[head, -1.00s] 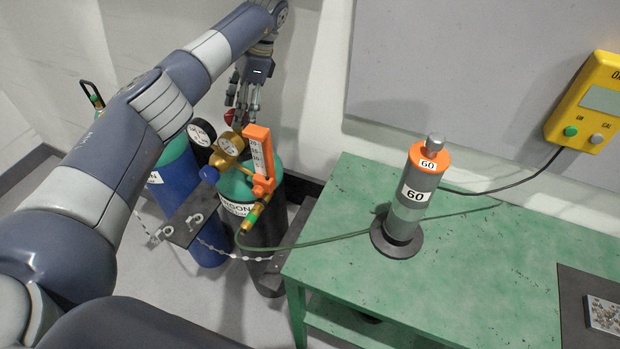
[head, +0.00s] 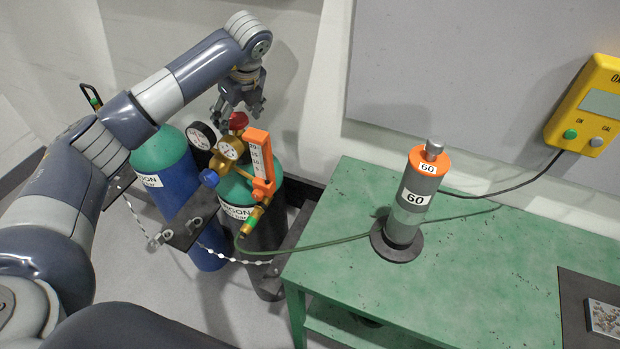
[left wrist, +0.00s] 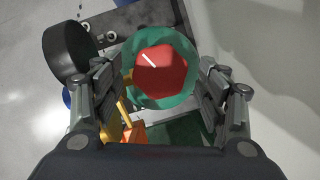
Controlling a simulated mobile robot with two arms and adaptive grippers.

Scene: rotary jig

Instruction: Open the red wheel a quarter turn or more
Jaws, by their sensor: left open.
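The red wheel (head: 238,121) tops the green-shouldered cylinder (head: 262,176) beside the table. In the left wrist view the red wheel (left wrist: 165,76) is seen from above, with a short white mark pointing to the upper left. My left gripper (head: 240,112) is open just above the wheel. In the left wrist view the fingers of my left gripper (left wrist: 160,84) stand apart on either side of the wheel, with gaps to it. I cannot tell how far they reach down beside it. My right gripper is not in view.
A brass regulator with gauges (head: 229,149) and an orange flow meter (head: 260,158) sit close in front of the wheel. A second, blue cylinder (head: 175,188) stands to the left. The green table (head: 470,260) bears a grey cylinder (head: 413,205). The wall lies behind.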

